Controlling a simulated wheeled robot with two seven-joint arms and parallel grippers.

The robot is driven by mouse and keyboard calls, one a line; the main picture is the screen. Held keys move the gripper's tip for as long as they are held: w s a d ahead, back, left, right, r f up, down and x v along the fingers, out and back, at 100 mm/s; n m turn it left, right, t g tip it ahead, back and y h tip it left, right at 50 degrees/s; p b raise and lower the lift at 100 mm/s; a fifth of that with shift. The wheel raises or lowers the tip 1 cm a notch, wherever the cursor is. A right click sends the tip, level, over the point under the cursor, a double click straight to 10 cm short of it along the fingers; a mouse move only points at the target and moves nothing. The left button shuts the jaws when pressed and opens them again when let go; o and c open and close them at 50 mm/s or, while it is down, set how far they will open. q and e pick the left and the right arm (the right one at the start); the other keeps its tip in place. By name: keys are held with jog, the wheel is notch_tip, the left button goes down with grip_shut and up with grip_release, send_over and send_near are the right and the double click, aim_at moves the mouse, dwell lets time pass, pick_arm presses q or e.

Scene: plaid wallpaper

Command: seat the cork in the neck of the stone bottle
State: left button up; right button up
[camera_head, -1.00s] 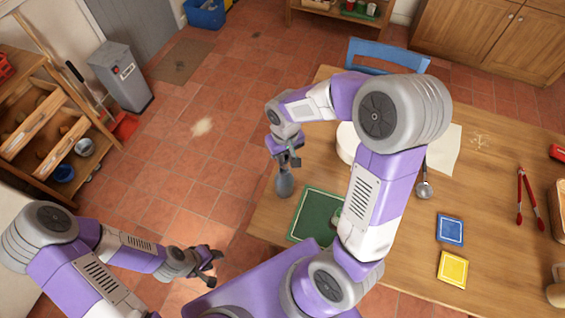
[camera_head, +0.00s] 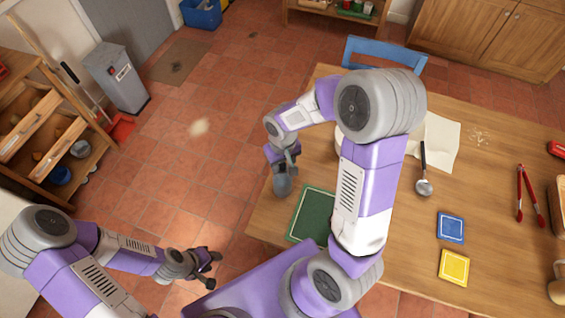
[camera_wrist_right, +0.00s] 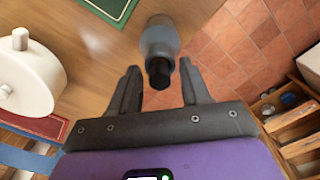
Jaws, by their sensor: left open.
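The stone bottle (camera_head: 283,187) is grey and stands near the left edge of the wooden table. In the right wrist view the bottle (camera_wrist_right: 159,38) shows with its dark neck toward the camera. My right gripper (camera_head: 287,160) is at the bottle's top; in its wrist view the open fingers (camera_wrist_right: 160,72) lie on either side of the neck, with a visible gap on each side. My left gripper (camera_head: 211,269) is open and empty, off the table's left side. I cannot make out the cork in any current view.
A green mat (camera_head: 311,213) lies right of the bottle, partly behind my right arm. A white lidded pot (camera_wrist_right: 30,80) stands close by. A ladle (camera_head: 424,186), blue tile (camera_head: 451,227), yellow tile (camera_head: 453,267) and red tongs (camera_head: 519,195) lie farther right.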

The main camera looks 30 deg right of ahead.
aim_at(283, 164)
jog(key=shift+r, duration=0.15)
notch_tip(283, 164, up, 12)
jog(key=p, duration=0.2)
jog(key=shift+p, duration=0.3)
jog(key=shift+s, duration=0.1)
dwell(0.5)
